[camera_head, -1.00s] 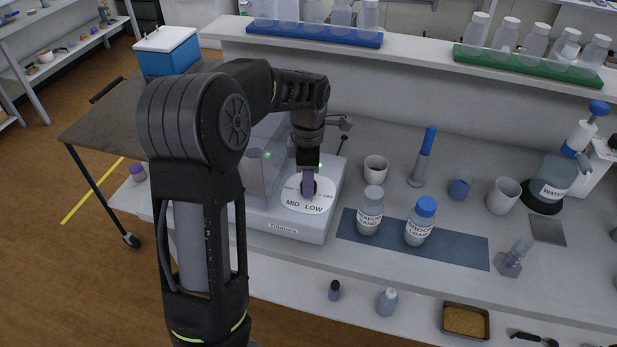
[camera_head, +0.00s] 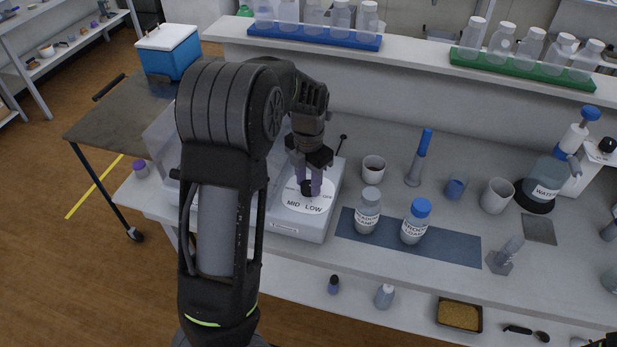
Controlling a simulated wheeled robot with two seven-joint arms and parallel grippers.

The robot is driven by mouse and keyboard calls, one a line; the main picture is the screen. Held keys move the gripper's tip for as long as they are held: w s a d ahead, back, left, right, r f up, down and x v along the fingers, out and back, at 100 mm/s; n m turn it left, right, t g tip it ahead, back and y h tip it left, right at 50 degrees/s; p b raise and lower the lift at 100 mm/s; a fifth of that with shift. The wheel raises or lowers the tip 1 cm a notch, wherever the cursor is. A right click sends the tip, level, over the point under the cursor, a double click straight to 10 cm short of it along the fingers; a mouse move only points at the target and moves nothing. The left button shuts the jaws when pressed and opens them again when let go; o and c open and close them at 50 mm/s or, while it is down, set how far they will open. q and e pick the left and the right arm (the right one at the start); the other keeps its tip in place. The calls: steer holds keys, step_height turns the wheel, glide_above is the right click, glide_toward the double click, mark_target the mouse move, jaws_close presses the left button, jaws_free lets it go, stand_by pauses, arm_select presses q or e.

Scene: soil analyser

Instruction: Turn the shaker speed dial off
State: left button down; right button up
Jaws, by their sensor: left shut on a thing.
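The shaker (camera_head: 296,230) stands on the bench left of centre in the head view. On its top is a white round dial plate (camera_head: 303,206) with MID and LOW readable on the near side; the other marks are partly covered. The black dial knob (camera_head: 307,190) sits on this plate. My left gripper (camera_head: 309,187) points down from above, with its two fingers on either side of the knob and shut on it. The fingers hide part of the knob, and I cannot tell which mark it points to.
My left arm hides much of the shaker's left side. A cup (camera_head: 373,170) and two labelled bottles (camera_head: 367,210) (camera_head: 416,221) on a blue mat (camera_head: 450,247) stand to the right. A shelf with bottle racks (camera_head: 315,36) (camera_head: 522,69) runs behind.

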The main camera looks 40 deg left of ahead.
mark_target(308, 185)
arm_select(q)
steer(key=shift+w, duration=0.1)
stand_by(0.4)
steer(key=c, duration=0.9)
jaws_free()
steer(key=shift+r, duration=0.1)
step_height(308, 185, up, 8)
steer(key=shift+f+b, duration=0.15)
steer(key=shift+b, duration=0.35)
steer(key=shift+f, duration=0.1)
